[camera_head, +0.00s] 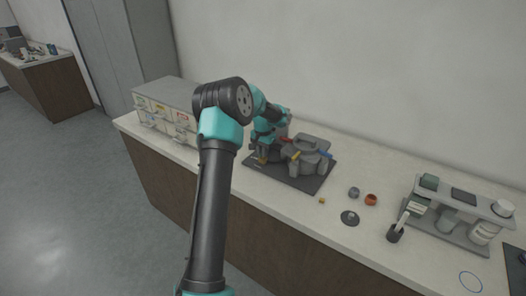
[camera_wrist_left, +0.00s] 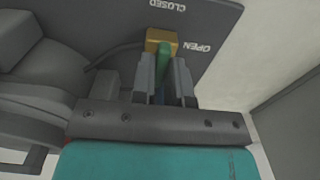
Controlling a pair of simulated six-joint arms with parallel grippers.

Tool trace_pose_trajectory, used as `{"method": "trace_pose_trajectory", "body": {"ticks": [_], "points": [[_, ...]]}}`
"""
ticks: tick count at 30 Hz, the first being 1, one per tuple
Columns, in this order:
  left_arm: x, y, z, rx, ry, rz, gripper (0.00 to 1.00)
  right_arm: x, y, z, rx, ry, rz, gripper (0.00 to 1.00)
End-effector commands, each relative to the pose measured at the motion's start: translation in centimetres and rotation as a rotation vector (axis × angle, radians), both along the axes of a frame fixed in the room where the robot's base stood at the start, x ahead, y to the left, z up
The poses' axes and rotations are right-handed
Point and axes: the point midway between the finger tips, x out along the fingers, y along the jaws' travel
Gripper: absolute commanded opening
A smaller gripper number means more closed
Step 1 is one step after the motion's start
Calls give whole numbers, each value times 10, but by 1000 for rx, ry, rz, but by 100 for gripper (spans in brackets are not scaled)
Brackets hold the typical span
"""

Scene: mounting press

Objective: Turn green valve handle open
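The green valve handle (camera_wrist_left: 164,57) shows in the left wrist view, projecting from a brass valve body (camera_wrist_left: 155,36) towards me. My left gripper (camera_wrist_left: 164,72) has a finger close against each side of the handle and looks shut on it. The printed words CLOSED (camera_wrist_left: 167,5) and OPEN (camera_wrist_left: 193,47) are on the dark base plate beside the valve. In the head view my left gripper (camera_head: 262,155) is low over the left part of the plate (camera_head: 290,180), in front of the grey press (camera_head: 306,155). The green handle is hidden there. My right gripper is not in view.
Small-drawer boxes (camera_head: 165,110) stand left of the plate. To the right are a grey cup (camera_head: 354,192), an orange ring (camera_head: 371,199), a dark disc (camera_head: 350,218), a dark holder (camera_head: 394,234) and a rack of jars (camera_head: 460,215). A wall runs behind the counter.

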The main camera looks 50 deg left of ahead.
Motion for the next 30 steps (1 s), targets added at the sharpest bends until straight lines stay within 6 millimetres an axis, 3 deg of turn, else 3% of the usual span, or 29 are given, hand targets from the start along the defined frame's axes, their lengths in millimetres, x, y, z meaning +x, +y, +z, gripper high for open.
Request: {"method": "trace_pose_trajectory", "body": {"ticks": [4,19,30], "points": [[0,0,0,0,0,0,0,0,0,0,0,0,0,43],[0,0,0,0,0,46,0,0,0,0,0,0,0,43],[0,0,0,0,0,268,0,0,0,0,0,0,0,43]]}}
